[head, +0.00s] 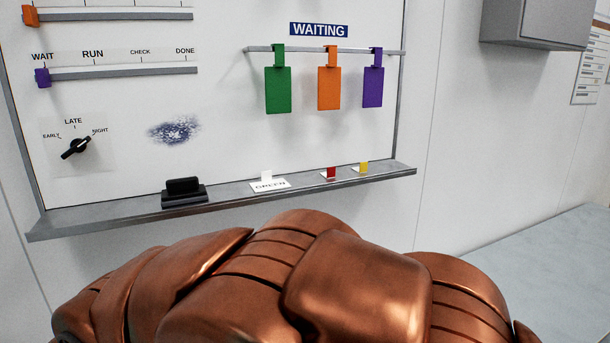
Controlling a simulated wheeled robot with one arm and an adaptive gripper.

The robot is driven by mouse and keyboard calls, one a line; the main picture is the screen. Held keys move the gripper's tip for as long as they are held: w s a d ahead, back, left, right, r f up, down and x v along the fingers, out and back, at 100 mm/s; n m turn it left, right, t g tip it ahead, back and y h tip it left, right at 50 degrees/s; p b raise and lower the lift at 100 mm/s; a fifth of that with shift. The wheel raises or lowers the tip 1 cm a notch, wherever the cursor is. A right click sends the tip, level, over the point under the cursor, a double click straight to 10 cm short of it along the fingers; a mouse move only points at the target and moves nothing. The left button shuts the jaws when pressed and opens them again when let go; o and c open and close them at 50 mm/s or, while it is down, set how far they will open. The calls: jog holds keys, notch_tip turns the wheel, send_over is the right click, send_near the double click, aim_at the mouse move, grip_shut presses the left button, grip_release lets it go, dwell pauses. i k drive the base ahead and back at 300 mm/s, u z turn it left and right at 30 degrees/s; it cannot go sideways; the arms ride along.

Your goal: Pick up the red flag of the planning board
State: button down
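The planning board (225,100) is a white panel on the wall with a grey ledge (110,216) along its bottom edge. The small red flag (331,172) stands upright on the ledge, right of the middle. My copper-coloured arm fills the bottom of the head view, in front of and below the ledge. My gripper is not in view.
A black eraser-like block (184,192) sits on the ledge at left. Green (278,92), orange (328,90) and purple (373,88) tags hang from a rail above the flags. A grey wall box (545,22) is at upper right, above a grey surface (530,265).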

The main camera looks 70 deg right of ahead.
aim_at(330, 173)
jog(key=z, duration=2.35)
